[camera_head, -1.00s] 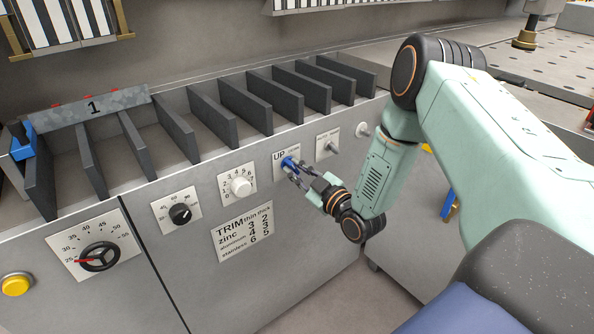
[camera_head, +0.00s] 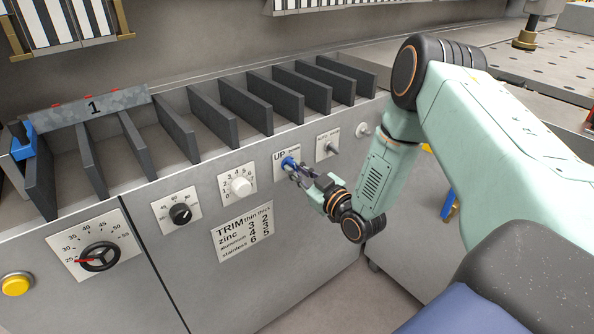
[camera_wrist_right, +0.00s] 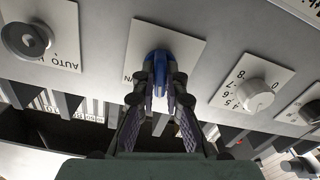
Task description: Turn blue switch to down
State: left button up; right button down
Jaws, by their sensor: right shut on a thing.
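The blue switch (camera_head: 288,163) sits on a white plate (camera_head: 281,155) marked "UP" on the front of the grey machine. It also shows in the right wrist view (camera_wrist_right: 160,68), between my fingertips. My right gripper (camera_head: 295,168) reaches it from the right and is shut on it, with a finger on either side of the blue knob. The fingers also show in the right wrist view (camera_wrist_right: 160,88) and cover part of the knob and the plate's lettering. My left gripper is in neither view.
A white knob (camera_head: 240,186) is left of the switch, with black knobs (camera_head: 180,213) farther left. A grey knob (camera_head: 332,147) is close on the right. A "TRIM" label (camera_head: 243,232) is below. Above is a tray with dark dividers (camera_head: 244,101).

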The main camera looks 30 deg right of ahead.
jog(key=m+b, duration=0.1)
jog(key=m, duration=0.7)
jog(key=shift+f+m, duration=0.1)
jog(key=shift+m, duration=0.6)
jog(key=c, duration=1.4)
grip_release()
jog(key=s, duration=1.2)
jog(key=shift+d, duration=0.45)
